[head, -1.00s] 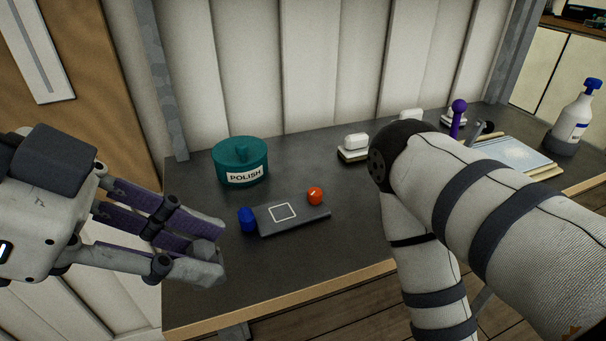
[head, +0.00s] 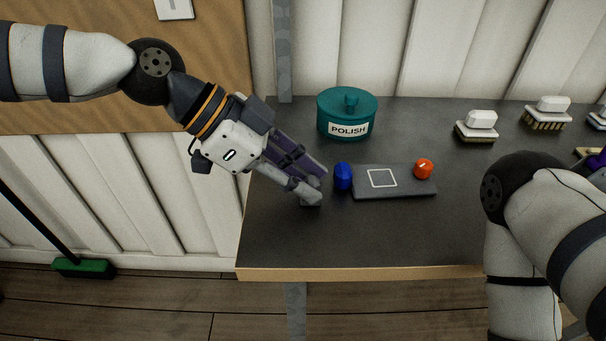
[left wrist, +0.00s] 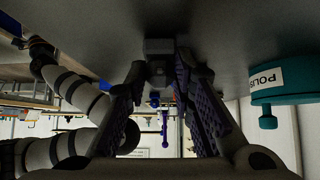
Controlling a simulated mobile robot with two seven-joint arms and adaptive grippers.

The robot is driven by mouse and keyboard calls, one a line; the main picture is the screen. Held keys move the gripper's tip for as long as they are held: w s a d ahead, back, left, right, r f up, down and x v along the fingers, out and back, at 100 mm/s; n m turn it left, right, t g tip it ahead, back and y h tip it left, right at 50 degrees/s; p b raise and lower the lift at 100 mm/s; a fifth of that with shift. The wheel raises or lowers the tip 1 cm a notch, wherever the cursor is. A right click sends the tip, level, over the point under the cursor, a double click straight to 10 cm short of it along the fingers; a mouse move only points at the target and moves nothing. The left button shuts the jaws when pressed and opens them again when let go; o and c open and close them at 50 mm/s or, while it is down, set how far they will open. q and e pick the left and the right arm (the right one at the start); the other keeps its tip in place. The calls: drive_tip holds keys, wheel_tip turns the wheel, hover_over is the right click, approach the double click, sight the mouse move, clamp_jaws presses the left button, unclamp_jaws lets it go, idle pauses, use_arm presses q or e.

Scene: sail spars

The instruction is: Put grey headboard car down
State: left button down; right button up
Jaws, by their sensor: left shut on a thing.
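The grey headboard car (head: 310,203) is a small dark grey block at the fingertips of my left gripper (head: 313,189). It sits at the left part of the dark tabletop, left of a blue piece. In the left wrist view the grey block (left wrist: 160,46) is between the two fingers (left wrist: 162,68), against the grey table surface. The fingers are shut on it and hide part of it. I cannot tell for sure whether it touches the table. My right gripper is out of view.
Right of my left gripper are the blue piece (head: 343,177), a dark plate with a white square outline (head: 400,187) and an orange-red knob (head: 424,168). A teal POLISH tin (head: 347,113) stands behind. Brushes (head: 476,125) stand further right. The front left tabletop (head: 330,240) is clear.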

use_arm(q)
drive_tip(key=shift+f, duration=0.1)
drive_tip(key=c, duration=1.4)
unclamp_jaws()
drive_tip(key=v, duration=1.2)
drive_tip(key=shift+r, duration=0.25)
